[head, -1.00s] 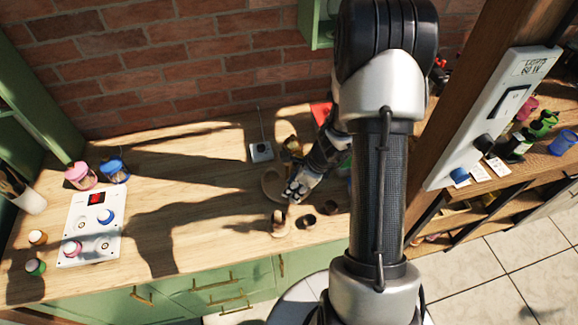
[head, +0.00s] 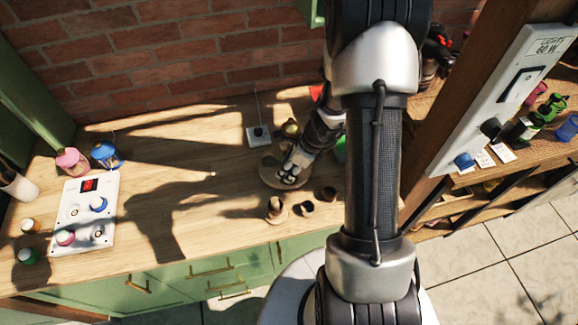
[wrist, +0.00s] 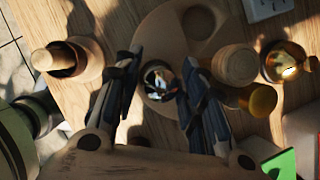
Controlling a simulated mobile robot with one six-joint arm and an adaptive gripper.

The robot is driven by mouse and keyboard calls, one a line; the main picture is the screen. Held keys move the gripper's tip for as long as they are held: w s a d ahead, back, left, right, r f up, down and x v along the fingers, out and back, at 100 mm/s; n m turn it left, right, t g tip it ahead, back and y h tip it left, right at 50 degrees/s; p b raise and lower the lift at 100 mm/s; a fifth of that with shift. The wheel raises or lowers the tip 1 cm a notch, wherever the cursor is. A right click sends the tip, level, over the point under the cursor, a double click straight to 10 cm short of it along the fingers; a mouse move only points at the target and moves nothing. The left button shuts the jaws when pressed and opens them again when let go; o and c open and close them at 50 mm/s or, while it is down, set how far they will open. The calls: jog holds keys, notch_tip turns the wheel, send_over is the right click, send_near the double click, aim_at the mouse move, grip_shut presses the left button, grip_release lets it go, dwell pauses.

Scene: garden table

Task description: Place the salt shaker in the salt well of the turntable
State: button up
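The round wooden turntable (wrist: 160,32) lies under my gripper in the wrist view. It also shows in the head view (head: 268,172), partly covered by my gripper. A shiny silver-topped object (wrist: 157,82), which looks like the salt shaker, is between the fingers of my gripper (wrist: 161,72). It is over or in the near part of the turntable; whether it is seated in a well is unclear. The fingers flank it closely, but I cannot tell if they touch it. In the head view my gripper (head: 291,173) is low over the turntable and hides the shaker.
A brass ball-topped object (wrist: 284,62) and a wooden cylinder (wrist: 236,64) stand close on the right. A wooden cup on a round base (wrist: 58,58) stands on the left. A small box with an antenna (head: 258,135) is behind. The counter's middle is clear.

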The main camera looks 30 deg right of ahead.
jog(key=shift+w, duration=0.1)
jog(key=p+v, duration=0.6)
jog(key=v, duration=0.6)
jog(key=a+r+n, duration=0.6)
jog(key=r, duration=0.3)
jog(key=s+a+r+n+h, duration=0.1)
jog(key=s+a+r+n, duration=0.7)
jog(key=r+n, duration=0.4)
jog(key=s+a+r+n+t+h, duration=0.1)
jog(key=s+r+n, duration=0.3)
jog(key=s+n, duration=0.4)
jog(key=shift+a+n+h, duration=0.25)
jog(key=shift+n+h, duration=0.25)
jog(key=shift+n, duration=0.5)
jog(key=shift+f, duration=0.1)
